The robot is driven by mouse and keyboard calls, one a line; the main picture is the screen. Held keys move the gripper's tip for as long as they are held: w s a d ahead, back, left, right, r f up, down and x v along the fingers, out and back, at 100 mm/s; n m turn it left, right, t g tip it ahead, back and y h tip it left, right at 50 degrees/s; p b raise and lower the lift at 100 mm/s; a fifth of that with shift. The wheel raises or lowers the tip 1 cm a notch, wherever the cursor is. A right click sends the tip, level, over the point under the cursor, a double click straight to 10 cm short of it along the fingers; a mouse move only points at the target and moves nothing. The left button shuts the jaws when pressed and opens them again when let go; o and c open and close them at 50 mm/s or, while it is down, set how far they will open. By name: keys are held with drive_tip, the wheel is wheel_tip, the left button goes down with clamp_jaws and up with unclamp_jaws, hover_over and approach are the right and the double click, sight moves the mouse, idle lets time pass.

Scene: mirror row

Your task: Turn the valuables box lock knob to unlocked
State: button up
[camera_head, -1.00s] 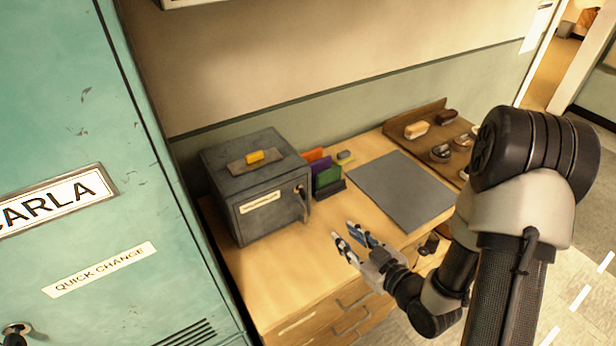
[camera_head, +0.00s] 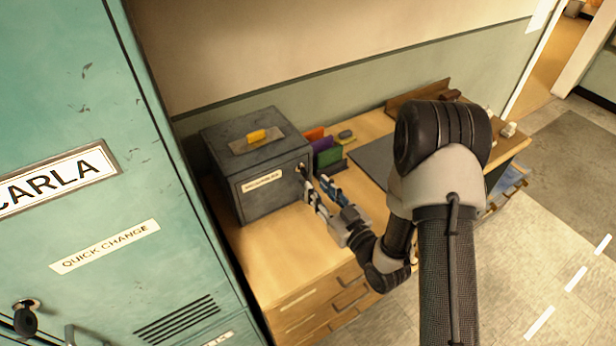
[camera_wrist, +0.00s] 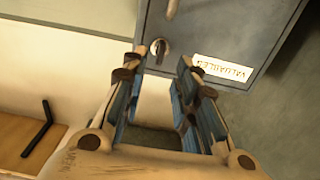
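The valuables box (camera_head: 262,190) is a dark grey metal box on the wooden counter, with a white label (camera_head: 262,181) on its front. Its lock knob (camera_wrist: 160,47) shows in the wrist view, on the box front beside the label. My gripper (camera_head: 314,184) is at the right part of the box front. In the wrist view my gripper (camera_wrist: 160,72) is open, its two blue-padded fingers apart with nothing between them. The knob lies just beyond the fingertips, nearer the left finger. I cannot tell whether they touch. In the head view the fingertips partly hide the knob.
A yellow object (camera_head: 257,136) lies on the box top. Colored folders (camera_head: 325,150) stand right of the box. A grey mat (camera_head: 370,160) lies farther right, partly behind my arm. A teal locker (camera_head: 90,200) stands close on the left. The counter front is clear.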

sight(308, 176)
drive_tip(key=x, duration=0.6)
drive_tip(key=shift+c, duration=0.3)
clamp_jaws()
